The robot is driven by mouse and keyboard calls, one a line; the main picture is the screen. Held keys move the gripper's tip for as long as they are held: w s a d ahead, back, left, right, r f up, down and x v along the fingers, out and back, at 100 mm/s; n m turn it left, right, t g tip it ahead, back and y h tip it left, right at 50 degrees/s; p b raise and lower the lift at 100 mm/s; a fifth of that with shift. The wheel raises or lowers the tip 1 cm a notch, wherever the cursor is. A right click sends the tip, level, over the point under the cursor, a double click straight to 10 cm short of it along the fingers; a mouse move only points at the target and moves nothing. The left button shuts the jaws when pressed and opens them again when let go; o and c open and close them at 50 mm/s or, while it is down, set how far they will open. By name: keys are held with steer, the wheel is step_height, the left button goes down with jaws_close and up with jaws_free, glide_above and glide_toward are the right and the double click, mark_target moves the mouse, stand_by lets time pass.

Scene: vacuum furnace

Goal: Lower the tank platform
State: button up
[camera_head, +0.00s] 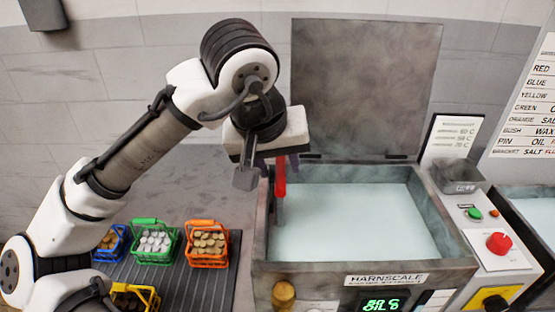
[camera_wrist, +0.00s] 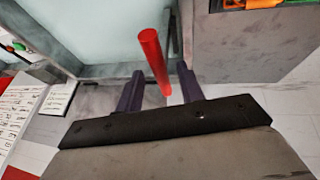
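The tank (camera_head: 450,268) has grey walls and pale bluish liquid (camera_head: 350,225) inside; its grey lid (camera_head: 365,85) stands upright behind it. No separate platform can be made out. An upright red handle (camera_head: 281,178) on a grey stem stands at the tank's left side. My gripper (camera_head: 278,163) is at the top of this handle. In the wrist view, the red handle (camera_wrist: 152,55) passes between the two dark purple fingers of my gripper (camera_wrist: 159,75). The fingers are apart, with gaps beside the handle. Contact cannot be seen.
Blue (camera_head: 108,243), green (camera_head: 153,243), orange (camera_head: 207,243) and yellow (camera_head: 135,297) baskets of small pieces stand on a ribbed mat left of the tank. A panel right of it has a green button (camera_head: 475,213) and a red knob (camera_head: 499,243). A second tank (camera_head: 530,200) lies further right.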

mark_target(277, 181)
jaws_close()
stand_by(0.3)
step_height(277, 181, down, 4)
steer(key=shift+r+b, duration=0.15)
steer(key=shift+b, duration=1)
steer(key=shift+r, duration=0.1)
jaws_free()
